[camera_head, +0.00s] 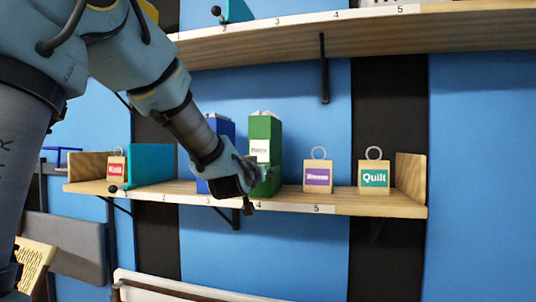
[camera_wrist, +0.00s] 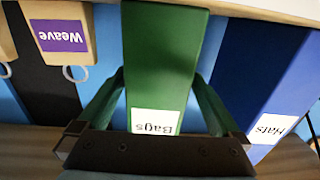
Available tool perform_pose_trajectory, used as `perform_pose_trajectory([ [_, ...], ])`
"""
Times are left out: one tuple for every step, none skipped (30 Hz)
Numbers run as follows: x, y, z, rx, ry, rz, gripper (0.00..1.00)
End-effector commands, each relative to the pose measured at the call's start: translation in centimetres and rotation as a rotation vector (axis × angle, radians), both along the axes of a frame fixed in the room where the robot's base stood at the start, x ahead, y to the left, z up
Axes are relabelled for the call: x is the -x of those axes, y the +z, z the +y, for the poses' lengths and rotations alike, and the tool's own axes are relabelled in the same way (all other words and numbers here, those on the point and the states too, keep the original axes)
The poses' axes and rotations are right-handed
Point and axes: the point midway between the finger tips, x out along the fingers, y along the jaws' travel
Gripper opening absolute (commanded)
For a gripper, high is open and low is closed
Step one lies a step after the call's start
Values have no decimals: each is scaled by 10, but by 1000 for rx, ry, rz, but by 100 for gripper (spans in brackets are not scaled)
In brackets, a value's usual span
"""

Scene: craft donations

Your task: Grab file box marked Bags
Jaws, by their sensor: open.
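The green file box (camera_head: 265,138) stands upright on the lower shelf in the head view. In the wrist view the green box (camera_wrist: 163,55) appears upside down, and its white label reads "Bags". My gripper (camera_head: 250,185) is in front of the box's lower part in the head view. In the wrist view its two green fingers (camera_wrist: 160,95) are spread, one along each side of the box. I cannot tell whether either finger touches it. Part of the box's lower front is hidden by my gripper in the head view.
A blue file box (camera_wrist: 265,75), labelled "Hats", stands close beside the green one. Wooden tags "Weave" (camera_wrist: 62,38) and "Quilt" (camera_head: 374,178) stand to the right in the head view. A teal box (camera_head: 150,163) is at left. The upper shelf (camera_head: 290,40) runs overhead.

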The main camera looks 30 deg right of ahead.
Motion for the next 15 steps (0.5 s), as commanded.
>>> perform_pose_trajectory([
  [-2, 1, -2, 1, 0, 1, 100],
  [-3, 1, -3, 1, 0, 1, 100],
  [-5, 1, -5, 1, 0, 1, 100],
  [-6, 1, -6, 0, 0, 1, 100],
  [-8, 1, -8, 1, 0, 2, 100],
  [-11, 3, -11, 1, 0, 2, 100],
  [-14, 3, -14, 1, 0, 2, 100],
  [-16, 3, -17, 0, 0, 3, 100],
  [-20, 4, -22, 2, 0, 3, 100],
  [-23, 4, -25, 1, 0, 3, 100],
  [-26, 4, -28, 1, 0, 3, 100],
  [-30, 3, -31, 1, 0, 2, 100],
  [-32, 3, -34, 1, 0, 2, 100],
  [-35, 3, -36, 1, 0, 2, 100],
  [-37, 2, -38, 1, 0, 2, 100],
])
